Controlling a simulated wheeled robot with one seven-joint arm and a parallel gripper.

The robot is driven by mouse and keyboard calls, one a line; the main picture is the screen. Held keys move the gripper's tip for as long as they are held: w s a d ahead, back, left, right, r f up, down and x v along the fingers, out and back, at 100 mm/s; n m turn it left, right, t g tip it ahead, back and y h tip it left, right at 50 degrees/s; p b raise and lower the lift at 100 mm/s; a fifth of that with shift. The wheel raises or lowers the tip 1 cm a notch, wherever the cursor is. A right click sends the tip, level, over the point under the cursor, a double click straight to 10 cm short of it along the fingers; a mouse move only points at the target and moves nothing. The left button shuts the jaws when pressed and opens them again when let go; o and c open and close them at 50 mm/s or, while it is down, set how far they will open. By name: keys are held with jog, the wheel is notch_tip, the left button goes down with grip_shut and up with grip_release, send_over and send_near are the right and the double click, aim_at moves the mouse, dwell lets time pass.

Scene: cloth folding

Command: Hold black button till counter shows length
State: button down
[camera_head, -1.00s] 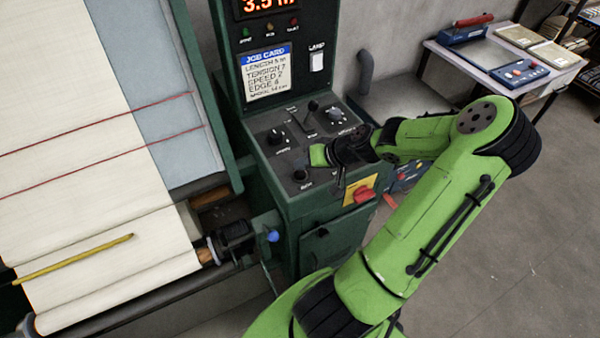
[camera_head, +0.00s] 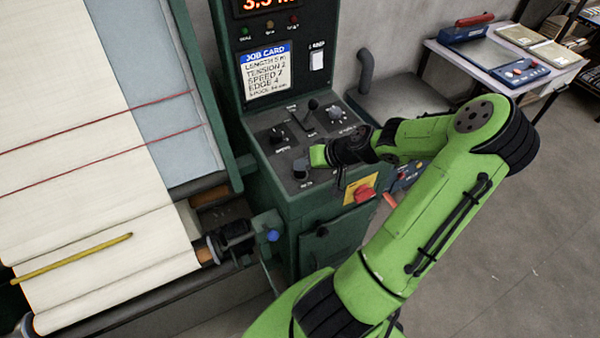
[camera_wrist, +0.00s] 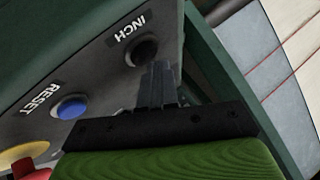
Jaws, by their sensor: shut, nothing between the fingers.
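The black button (camera_wrist: 146,50), labelled INCH, sits on the dark front of the console in the wrist view. My gripper (camera_wrist: 160,70) is shut and empty, its fingertips at the button's lower edge; I cannot tell whether they press it. In the head view my gripper (camera_head: 302,163) is at the console's lower left corner, over the button, which it partly hides. The counter (camera_head: 268,5) shows red digits that look like 3.5, cut off by the top edge. The job card (camera_head: 267,70) below it lists a length, which reads like 5 m.
A blue RESET button (camera_wrist: 71,107) and a red and yellow button (camera_wrist: 24,155) lie beside it. Knobs and a lever (camera_head: 313,104) stand on the console top. A red switch (camera_head: 364,193) is on its front. Cream cloth (camera_head: 90,200) lies on the machine at left.

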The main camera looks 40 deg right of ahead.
aim_at(303, 173)
jog(key=shift+f+b, duration=0.35)
jog(key=shift+f, duration=0.15)
dwell(0.6)
dwell(5.1)
jog(key=shift+r+p, duration=0.8)
jog(key=shift+r, duration=0.1)
jog(key=shift+r, duration=0.1)
notch_tip(303, 173, up, 5)
jog(key=p, duration=0.4)
jog(key=shift+a, duration=0.1)
